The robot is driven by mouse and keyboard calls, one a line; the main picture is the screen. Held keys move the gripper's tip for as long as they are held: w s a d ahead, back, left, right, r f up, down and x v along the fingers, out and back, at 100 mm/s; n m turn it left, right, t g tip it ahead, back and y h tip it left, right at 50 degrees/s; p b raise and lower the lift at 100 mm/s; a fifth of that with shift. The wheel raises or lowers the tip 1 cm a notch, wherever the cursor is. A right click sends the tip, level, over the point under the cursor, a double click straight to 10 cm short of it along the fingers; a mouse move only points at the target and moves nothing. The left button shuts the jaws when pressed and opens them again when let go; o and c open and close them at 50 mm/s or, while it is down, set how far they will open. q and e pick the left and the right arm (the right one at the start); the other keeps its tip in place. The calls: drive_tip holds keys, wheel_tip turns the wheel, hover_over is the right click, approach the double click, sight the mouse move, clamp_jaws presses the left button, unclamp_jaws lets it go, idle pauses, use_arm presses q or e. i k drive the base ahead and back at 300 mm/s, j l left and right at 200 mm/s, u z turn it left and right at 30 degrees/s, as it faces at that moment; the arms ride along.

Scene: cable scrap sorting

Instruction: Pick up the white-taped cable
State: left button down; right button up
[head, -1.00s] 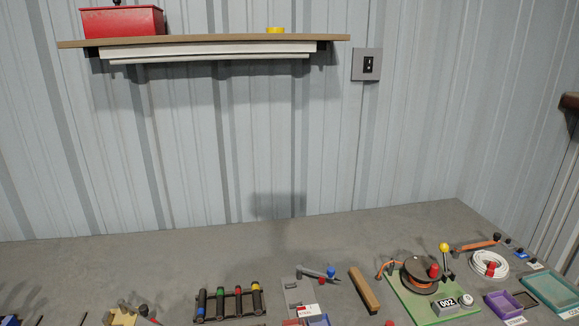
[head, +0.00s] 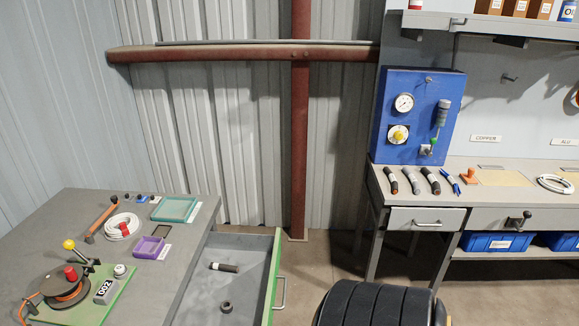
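Several short dark cable-like pieces lie side by side on the right bench. The left piece (head: 391,180) has a reddish end. The middle piece (head: 411,180) and the right piece (head: 431,181) show paler parts. They are too small to tell which one, if any, carries white tape. Another dark cylinder (head: 224,267) with a lighter end lies in an open drawer (head: 208,294) of the left bench. Neither of my grippers is in view.
The drawer sticks out with its green front (head: 266,285). A black ribbed object (head: 375,304) is at the bottom centre. A blue gauge panel (head: 417,117) stands behind the right bench.

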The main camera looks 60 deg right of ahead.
sight(215, 265)
drive_tip(key=z, duration=1.55)
drive_tip(key=i+l+u, duration=0.4)
drive_tip(key=k+j, duration=0.05)
